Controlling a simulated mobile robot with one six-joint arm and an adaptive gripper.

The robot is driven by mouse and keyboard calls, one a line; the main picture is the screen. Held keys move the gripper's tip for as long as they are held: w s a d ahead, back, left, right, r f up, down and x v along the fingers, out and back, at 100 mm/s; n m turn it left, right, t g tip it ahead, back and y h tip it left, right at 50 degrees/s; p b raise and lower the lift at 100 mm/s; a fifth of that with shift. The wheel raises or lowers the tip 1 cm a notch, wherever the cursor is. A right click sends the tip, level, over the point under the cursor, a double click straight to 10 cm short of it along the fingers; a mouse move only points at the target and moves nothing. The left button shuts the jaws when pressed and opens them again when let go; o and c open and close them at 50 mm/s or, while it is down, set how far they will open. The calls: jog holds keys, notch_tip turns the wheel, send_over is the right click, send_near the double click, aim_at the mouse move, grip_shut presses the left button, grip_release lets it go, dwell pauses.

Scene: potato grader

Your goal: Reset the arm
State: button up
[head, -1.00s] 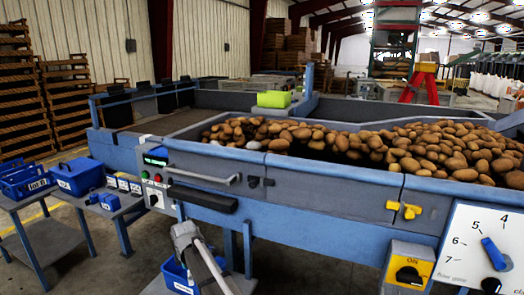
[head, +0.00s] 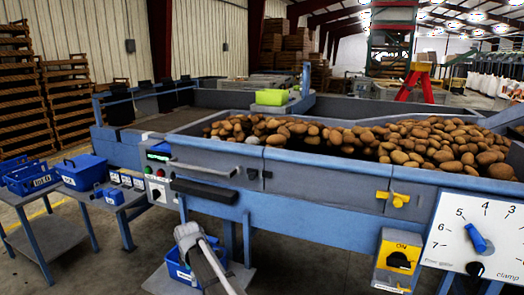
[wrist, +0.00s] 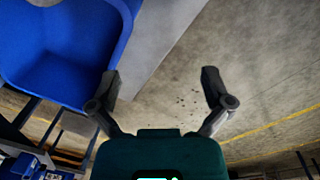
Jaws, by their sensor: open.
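My gripper (wrist: 161,84) shows in the wrist view with its two dark fingers spread wide apart. Nothing is between them; bare concrete floor lies beyond. In the head view, part of my pale arm (head: 204,262) shows at the bottom, left of the middle, in front of the grader (head: 310,190). My gripper itself cannot be made out there.
A blue bin (wrist: 65,70) fills the wrist view's upper left, close to the left finger. In the head view, a blue tub (head: 178,272) stands low behind my arm. A side table (head: 22,197) with blue boxes is at left. Potatoes (head: 420,145) fill the grader bed.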

jog(key=s+d+m, duration=0.6)
jog(key=d+m, duration=0.1)
jog(key=d, duration=0.6)
jog(key=s+d+m+g, duration=0.1)
jog(key=s+d+m, duration=0.45)
jog(key=d, duration=0.85)
jog(key=s+d+m, duration=0.6)
jog(key=d+m, duration=0.2)
jog(key=d, duration=0.5)
notch_tip(320, 180, up, 27)
jog(key=p, duration=2.7)
jog(key=shift+w+d, duration=0.25)
jog(key=shift+c, duration=0.3)
